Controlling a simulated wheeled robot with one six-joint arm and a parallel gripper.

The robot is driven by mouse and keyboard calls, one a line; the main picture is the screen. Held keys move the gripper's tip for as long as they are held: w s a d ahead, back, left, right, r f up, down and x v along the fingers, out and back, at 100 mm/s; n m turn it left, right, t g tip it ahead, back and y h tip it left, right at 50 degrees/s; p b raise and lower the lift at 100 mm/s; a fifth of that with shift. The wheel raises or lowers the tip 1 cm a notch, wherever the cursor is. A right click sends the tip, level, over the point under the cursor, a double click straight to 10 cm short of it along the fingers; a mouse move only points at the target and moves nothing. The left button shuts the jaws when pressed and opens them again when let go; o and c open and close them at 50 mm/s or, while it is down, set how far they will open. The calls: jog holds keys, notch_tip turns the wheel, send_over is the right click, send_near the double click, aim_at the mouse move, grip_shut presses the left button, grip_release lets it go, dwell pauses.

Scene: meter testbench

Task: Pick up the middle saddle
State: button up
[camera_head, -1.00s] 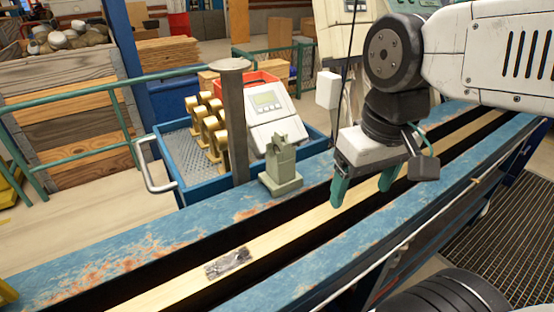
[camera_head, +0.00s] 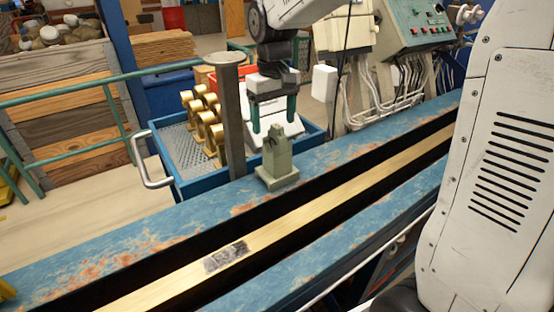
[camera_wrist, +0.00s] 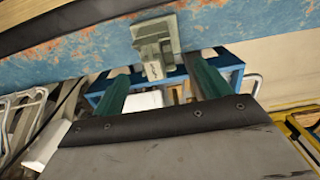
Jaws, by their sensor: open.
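One grey-green saddle (camera_head: 277,168) stands upright on the blue bench rail, with a wide base and a narrow notched top. I take it to be the middle saddle; I see no other saddle. My gripper (camera_head: 273,116) is open and empty, its green fingers pointing down just above and around the level of the saddle's top. In the wrist view the saddle (camera_wrist: 154,42) shows between and beyond the two fingertips. Whether the fingers touch it, I cannot tell, but no grip shows.
A grey post (camera_head: 232,130) stands close left of the saddle. Behind is a blue tray (camera_head: 184,193) with several brass parts (camera_head: 213,132) and a white meter, partly hidden by my gripper. A wooden strip (camera_head: 330,192) runs along the bench. The rail right of the saddle is clear.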

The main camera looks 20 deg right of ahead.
aim_at(277, 143)
jog(key=f, duration=0.7)
jog(key=shift+s+d+f, duration=0.15)
jog(key=shift+d+f, duration=0.2)
jog(key=shift+r, duration=0.1)
grip_shut()
